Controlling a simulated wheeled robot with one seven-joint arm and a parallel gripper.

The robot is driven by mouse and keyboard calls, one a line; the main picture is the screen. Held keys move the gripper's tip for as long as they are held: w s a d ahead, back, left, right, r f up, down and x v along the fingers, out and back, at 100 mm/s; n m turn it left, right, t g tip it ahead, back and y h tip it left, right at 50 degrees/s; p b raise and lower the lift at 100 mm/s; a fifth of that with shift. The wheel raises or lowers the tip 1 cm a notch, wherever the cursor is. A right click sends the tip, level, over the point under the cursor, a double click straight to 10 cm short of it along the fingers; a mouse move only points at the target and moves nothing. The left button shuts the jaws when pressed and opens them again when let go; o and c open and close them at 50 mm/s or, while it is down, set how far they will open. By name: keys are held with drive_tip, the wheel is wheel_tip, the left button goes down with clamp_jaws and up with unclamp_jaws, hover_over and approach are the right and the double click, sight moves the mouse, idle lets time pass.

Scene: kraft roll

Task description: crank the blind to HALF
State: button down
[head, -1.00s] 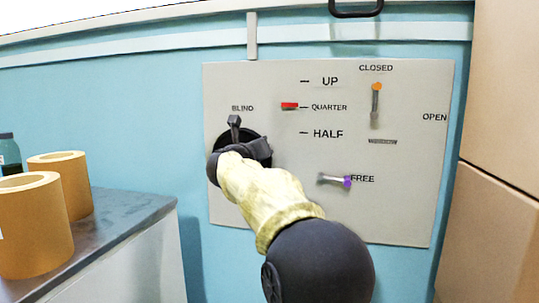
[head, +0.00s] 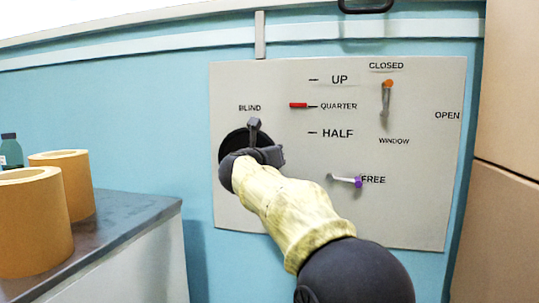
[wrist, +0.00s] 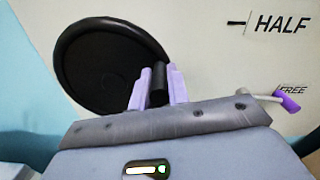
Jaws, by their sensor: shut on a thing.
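The black round blind crank wheel (head: 233,146) sits on the pale panel under the BLIND label. It shows large in the wrist view (wrist: 100,62). My gripper (head: 262,144) is at the wheel and partly covers it. In the wrist view, the purple fingers of my gripper (wrist: 158,88) are closed around the dark crank knob (wrist: 158,76). The red pointer (head: 299,105) is level with the QUARTER mark, above the HALF mark (head: 313,132). The blind itself is not in view.
The window lever (head: 386,99) has its orange end at CLOSED. A lever with a purple end (head: 345,180) lies beside FREE, close right of my arm. Kraft rolls (head: 36,225) stand on the counter (head: 120,230) at left. Brown boxes (head: 505,100) rise at right.

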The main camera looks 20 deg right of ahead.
drive_tip(key=c, duration=1.3)
unclamp_jaws()
drive_tip(key=shift+c, duration=0.2)
drive_tip(key=v, duration=1.7)
drive_tip(key=shift+s+a, duration=0.15)
drive_tip(key=shift+a, duration=0.1)
